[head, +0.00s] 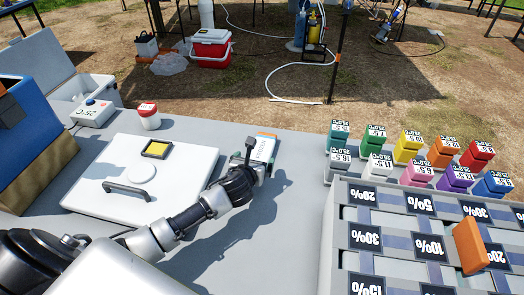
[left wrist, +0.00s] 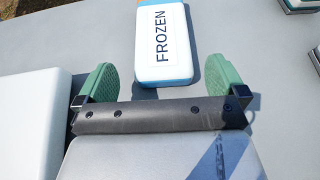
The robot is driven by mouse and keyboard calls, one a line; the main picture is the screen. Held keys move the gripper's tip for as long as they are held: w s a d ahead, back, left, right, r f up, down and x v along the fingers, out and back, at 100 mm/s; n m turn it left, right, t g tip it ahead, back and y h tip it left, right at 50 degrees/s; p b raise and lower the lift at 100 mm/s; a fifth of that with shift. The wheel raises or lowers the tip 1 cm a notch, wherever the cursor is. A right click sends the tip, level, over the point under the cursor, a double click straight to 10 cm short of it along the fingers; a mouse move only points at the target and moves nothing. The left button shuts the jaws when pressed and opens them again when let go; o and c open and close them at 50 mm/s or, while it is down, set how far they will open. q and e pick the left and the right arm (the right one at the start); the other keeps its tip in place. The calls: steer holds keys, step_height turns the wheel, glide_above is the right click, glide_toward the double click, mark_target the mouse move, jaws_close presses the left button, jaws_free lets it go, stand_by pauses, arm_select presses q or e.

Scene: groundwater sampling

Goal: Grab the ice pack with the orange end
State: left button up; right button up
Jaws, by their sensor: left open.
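The ice pack (head: 264,149) lies flat on the grey table, right of the white lidded box. It is white and blue with an orange end at the far side. In the left wrist view the ice pack (left wrist: 162,45) reads FROZEN, and a little orange shows at the top edge. My left gripper (head: 246,165) is at the near end of the pack in the head view. In the left wrist view its green-padded fingers (left wrist: 158,82) are spread wide, with the pack's near end between and just ahead of them. The gripper is empty. My right gripper is not in view.
The white lidded box (head: 190,165) stands close on the left. A red-capped jar (head: 148,117) stands behind it. Several coloured labelled blocks (head: 408,150) and a grey rack (head: 335,230) with percent labels are on the right. The table is clear between pack and rack.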

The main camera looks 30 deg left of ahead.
mark_target(258, 157)
arm_select(q)
steer(key=x, duration=0.4)
steer(key=shift+d+f+b, duration=0.15)
steer(key=shift+f+b, duration=0.1)
steer(key=shift+b, duration=0.05)
steer(key=shift+c, duration=0.5)
steer(key=c, duration=1)
steer(key=shift+r, duration=0.1)
